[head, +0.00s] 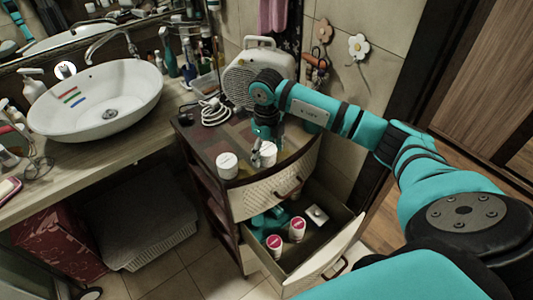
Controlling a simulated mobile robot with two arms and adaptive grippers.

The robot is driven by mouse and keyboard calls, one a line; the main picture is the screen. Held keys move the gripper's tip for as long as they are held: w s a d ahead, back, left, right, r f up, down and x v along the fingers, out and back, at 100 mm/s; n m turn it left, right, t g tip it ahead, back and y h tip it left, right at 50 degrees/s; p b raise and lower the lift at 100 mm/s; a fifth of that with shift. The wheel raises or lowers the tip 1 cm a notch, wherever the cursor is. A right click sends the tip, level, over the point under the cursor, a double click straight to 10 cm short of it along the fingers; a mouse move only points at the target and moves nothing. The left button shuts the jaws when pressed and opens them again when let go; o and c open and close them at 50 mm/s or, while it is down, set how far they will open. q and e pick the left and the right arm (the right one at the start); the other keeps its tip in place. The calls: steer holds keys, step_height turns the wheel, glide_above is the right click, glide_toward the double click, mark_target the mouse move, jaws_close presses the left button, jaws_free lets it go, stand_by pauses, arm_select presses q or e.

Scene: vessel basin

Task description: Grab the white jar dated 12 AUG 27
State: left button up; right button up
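Two white jars stand on the patterned top of the small cabinet: a left one (227,165) and a right one (268,154). Two more white jars with red-pink tops, a front one (274,246) and a back one (297,229), are in the open drawer (335,232). The print on all the jars is too small to read, so I cannot tell which bears 12 AUG 27. My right gripper (261,154) points down at the right jar on the top and partly covers it. I cannot tell whether its fingers touch or hold that jar. My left gripper is not in view.
A white heater (258,75) and a coiled cable (211,112) are behind the jars. The drawer juts out in front and also holds teal items (268,220). A basin (95,101) stands on the counter to the left.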

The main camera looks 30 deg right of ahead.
steer(key=c, duration=1)
steer(key=shift+r, duration=0.1)
